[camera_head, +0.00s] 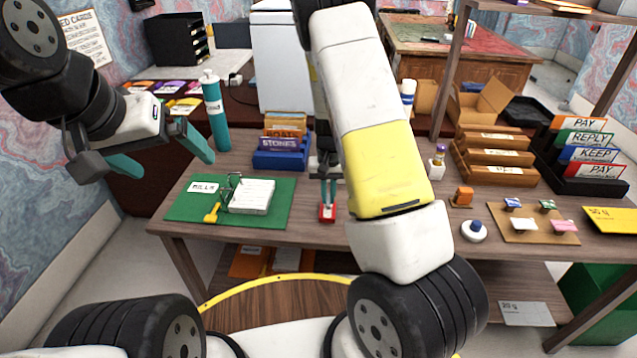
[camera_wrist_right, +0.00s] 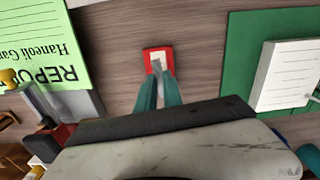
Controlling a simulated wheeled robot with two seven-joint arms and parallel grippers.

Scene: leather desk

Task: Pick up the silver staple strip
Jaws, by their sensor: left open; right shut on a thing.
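The silver staple strip (camera_wrist_right: 158,70) shows as a small grey piece between the teal fingertips of my right gripper (camera_wrist_right: 159,88) in the right wrist view. My right gripper (camera_head: 328,182) is shut on it, pointing down just above the desk. A small red holder (camera_wrist_right: 157,54) with a pale inset lies right at the fingertips; the red holder (camera_head: 327,213) also shows in the head view. I cannot tell whether the strip still touches it. My left gripper (camera_head: 174,166) is open and empty, in the air left of the teal bottle.
A green mat (camera_head: 180,208) with a notepad (camera_head: 252,196) lies left of the red holder. Behind stand a blue card box (camera_head: 280,158) and a teal bottle (camera_head: 215,110). A green report sheet (camera_wrist_right: 35,45) shows in the wrist view. Wooden trays (camera_head: 495,160) are at right.

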